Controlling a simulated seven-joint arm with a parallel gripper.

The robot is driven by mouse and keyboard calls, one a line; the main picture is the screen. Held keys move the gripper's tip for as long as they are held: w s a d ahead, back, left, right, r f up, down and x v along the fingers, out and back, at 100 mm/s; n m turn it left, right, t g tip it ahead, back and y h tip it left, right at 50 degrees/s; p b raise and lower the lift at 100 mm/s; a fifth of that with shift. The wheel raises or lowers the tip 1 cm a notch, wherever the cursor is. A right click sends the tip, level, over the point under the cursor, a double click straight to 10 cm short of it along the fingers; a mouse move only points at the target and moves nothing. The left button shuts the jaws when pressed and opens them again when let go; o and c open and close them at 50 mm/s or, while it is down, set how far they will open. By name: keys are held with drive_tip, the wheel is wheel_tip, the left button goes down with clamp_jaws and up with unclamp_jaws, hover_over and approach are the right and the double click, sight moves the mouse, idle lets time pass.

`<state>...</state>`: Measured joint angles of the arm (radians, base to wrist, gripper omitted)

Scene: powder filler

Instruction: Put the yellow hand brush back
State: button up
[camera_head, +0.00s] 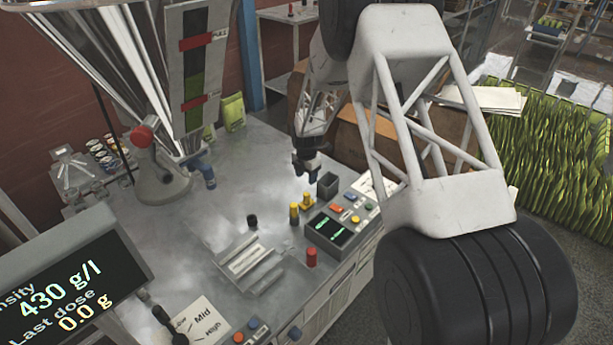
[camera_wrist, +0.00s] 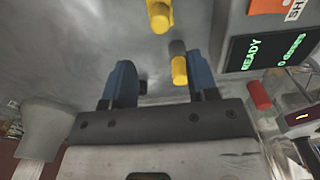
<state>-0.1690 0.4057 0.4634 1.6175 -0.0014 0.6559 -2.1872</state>
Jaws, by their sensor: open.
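Two small upright yellow pieces stand on the grey metal worktop: one (camera_head: 294,213) and another (camera_head: 308,201) just behind it to the right. I cannot tell for sure which is the hand brush. In the wrist view, a yellow piece with a grey end (camera_wrist: 179,70) appears between the blue fingers, nearer the right one. A second yellow piece (camera_wrist: 159,16) lies beyond the fingertips. My gripper (camera_head: 307,172) is open and empty above the worktop, behind the yellow pieces; its spread fingers also show in the wrist view (camera_wrist: 162,66).
A dark open box (camera_head: 327,186) stands just right of the yellow pieces. A control panel (camera_head: 338,228) with green displays and a red-topped cylinder (camera_head: 311,257) stand nearby. A shallow slotted tray (camera_head: 247,261) and a black knob (camera_head: 252,220) are left.

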idle(0.4)
drive_tip(key=s+d+r+m, duration=0.35)
drive_tip(key=s+r, duration=0.35)
drive_tip(key=r, duration=0.3)
drive_tip(key=s+d+r+m+t, duration=0.1)
drive_tip(key=s+d+r+m, duration=0.1)
drive_tip(key=s+r+m, duration=0.45)
drive_tip(key=s+d+r+m, duration=0.3)
drive_tip(key=s+r, duration=0.5)
drive_tip(key=r, duration=0.4)
drive_tip(key=s+d+r+m, duration=0.2)
drive_tip(key=s+m, duration=0.2)
drive_tip(key=s, duration=0.6)
drive_tip(key=s+d+r+m+t, duration=0.1)
drive_tip(key=s+m, duration=0.4)
drive_tip(key=s, duration=0.6)
drive_tip(key=s+d+r+m, duration=0.3)
drive_tip(key=s+r+m, duration=0.2)
drive_tip(key=s, duration=0.6)
drive_tip(key=shift+t, duration=0.3)
